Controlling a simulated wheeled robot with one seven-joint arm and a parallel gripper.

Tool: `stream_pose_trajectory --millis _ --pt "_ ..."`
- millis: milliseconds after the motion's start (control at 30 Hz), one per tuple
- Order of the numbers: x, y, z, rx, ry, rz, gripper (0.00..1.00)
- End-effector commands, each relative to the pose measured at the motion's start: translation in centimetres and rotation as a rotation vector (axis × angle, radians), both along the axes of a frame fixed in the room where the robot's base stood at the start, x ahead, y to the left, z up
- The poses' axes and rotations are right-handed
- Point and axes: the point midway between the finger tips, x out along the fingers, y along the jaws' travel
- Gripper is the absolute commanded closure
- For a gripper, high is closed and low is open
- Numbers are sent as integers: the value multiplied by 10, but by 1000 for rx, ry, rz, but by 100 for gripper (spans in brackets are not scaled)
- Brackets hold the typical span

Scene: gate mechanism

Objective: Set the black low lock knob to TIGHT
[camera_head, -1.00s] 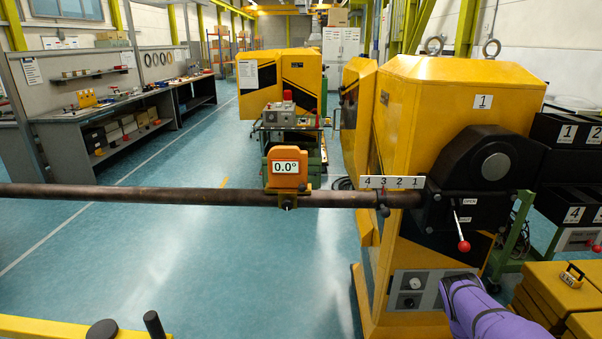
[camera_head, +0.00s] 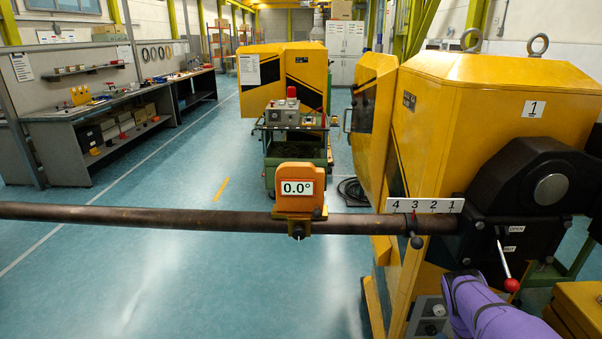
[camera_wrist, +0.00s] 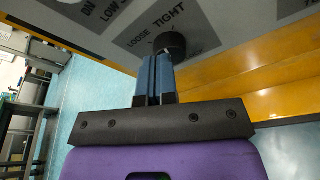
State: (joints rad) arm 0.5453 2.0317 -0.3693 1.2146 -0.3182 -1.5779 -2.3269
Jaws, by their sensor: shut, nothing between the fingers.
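The black low lock knob (camera_wrist: 172,44) shows at the top middle of the wrist view, on a grey plate (camera_wrist: 205,38) lettered LOOSE and TIGHT. Which of the two words it points at is not clear. My gripper (camera_wrist: 155,60) has its two blue-grey fingers together and empty. The fingertips are right by the knob and overlap its lower left edge in the picture; I cannot tell whether they touch. In the head view my purple arm reaches the machine's small control panel (camera_head: 428,314) at lower right and partly covers it.
The yellow machine (camera_head: 480,110) stands at the right, with a red-tipped lever (camera_head: 505,265) above my arm. Blue floor (camera_head: 190,270) is open at left.

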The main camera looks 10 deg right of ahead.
Motion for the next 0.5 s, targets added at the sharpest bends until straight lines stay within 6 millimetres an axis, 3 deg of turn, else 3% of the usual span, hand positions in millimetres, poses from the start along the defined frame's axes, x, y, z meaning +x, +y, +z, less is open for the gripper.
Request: stream_pose_trajectory --millis 200,500 --pt "24 -6 0 -1 0 1 100" --pt "39 -9 0 0 -1 0 100"
